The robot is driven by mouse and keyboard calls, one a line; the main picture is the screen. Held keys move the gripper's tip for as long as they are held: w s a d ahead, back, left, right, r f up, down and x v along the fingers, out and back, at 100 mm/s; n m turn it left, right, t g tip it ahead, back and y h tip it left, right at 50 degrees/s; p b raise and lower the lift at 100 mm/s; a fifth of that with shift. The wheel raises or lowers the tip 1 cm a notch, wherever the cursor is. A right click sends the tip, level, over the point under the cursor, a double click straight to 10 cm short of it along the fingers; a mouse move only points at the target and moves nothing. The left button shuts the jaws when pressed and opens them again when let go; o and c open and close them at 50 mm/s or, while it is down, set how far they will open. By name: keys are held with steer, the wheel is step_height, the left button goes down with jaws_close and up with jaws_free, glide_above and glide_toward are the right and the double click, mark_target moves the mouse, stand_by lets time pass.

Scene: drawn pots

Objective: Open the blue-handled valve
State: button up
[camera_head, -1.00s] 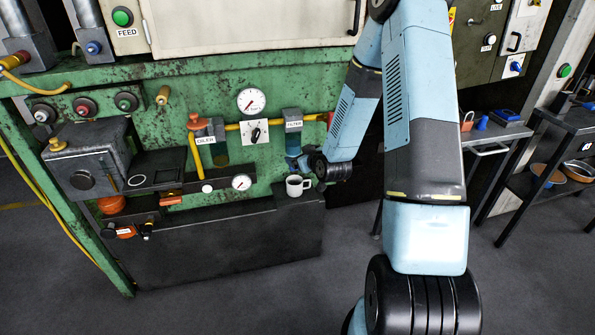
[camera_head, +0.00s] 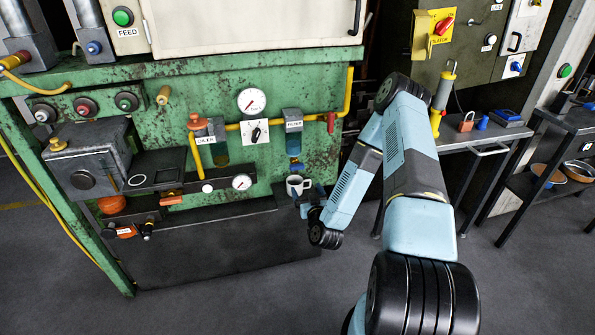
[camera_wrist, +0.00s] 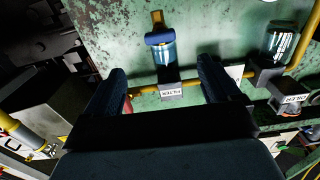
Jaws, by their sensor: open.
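The blue-handled valve (camera_head: 297,165) is the small blue handle under the filter bowl on the green panel. In the wrist view, which sees the panel upside down, the blue handle (camera_wrist: 160,38) lies across the end of the clear bowl, with a brass outlet beyond it. My gripper (camera_wrist: 161,68) is open, with one dark finger on each side of the filter and a gap to the handle. The fingers appear apart from the handle. In the head view my gripper (camera_head: 308,194) is small and dark, low beside the mug and below the valve.
A white mug (camera_head: 296,186) stands on the ledge close to my gripper. A red handle (camera_head: 331,122) sits on the yellow pipe right of the filter (camera_head: 293,127). The oiler (camera_head: 217,140) and a gauge (camera_head: 241,182) are to the left. A side table stands right.

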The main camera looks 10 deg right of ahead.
mark_target(298, 169)
steer(key=w, duration=1.3)
steer(key=shift+w, duration=0.3)
steer(key=shift+c, duration=0.2)
steer(key=c, duration=0.9)
